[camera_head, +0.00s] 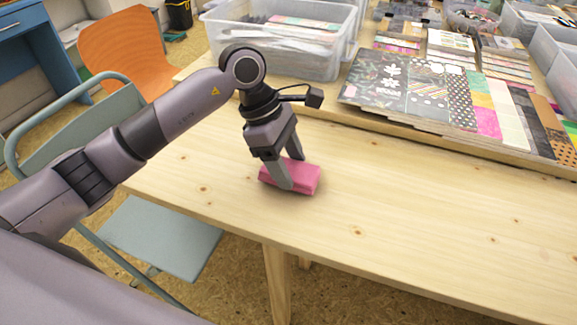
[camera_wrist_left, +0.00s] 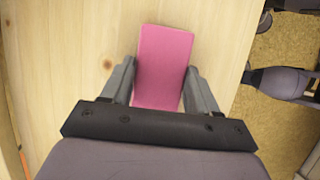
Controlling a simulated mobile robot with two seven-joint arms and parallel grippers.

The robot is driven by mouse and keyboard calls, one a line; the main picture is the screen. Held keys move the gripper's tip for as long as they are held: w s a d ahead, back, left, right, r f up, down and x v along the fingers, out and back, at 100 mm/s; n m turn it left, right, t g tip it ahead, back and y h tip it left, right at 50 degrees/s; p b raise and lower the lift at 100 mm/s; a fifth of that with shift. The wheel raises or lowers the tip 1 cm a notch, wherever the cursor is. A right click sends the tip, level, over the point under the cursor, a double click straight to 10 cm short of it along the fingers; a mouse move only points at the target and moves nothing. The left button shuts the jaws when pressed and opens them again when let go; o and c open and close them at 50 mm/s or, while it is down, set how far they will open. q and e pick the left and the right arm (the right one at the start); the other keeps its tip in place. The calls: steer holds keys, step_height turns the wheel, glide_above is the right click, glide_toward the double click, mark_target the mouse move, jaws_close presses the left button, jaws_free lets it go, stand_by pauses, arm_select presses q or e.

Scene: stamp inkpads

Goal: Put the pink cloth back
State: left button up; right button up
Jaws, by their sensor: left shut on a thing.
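The pink cloth (camera_head: 305,180) is a folded, block-like pad at the near left part of the wooden table (camera_head: 400,215). My left gripper (camera_head: 287,174) points down and is shut on it, with one finger on each side. In the left wrist view the pink cloth (camera_wrist_left: 163,62) lies between the two fingers of my left gripper (camera_wrist_left: 160,85) and extends past their tips. The cloth looks at or just above the tabletop; I cannot tell which.
A clear plastic bin (camera_head: 285,45) stands at the back left. Patterned paper sheets (camera_head: 450,95) lie on a raised wooden shelf along the back. A grey-green chair (camera_head: 160,235) and an orange chair (camera_head: 130,50) stand left of the table. The tabletop right of the cloth is clear.

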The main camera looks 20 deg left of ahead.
arm_select(q)
steer(key=shift+f, duration=0.5)
steer(key=shift+f, duration=0.15)
steer(key=o, duration=0.9)
steer(key=shift+o, duration=0.2)
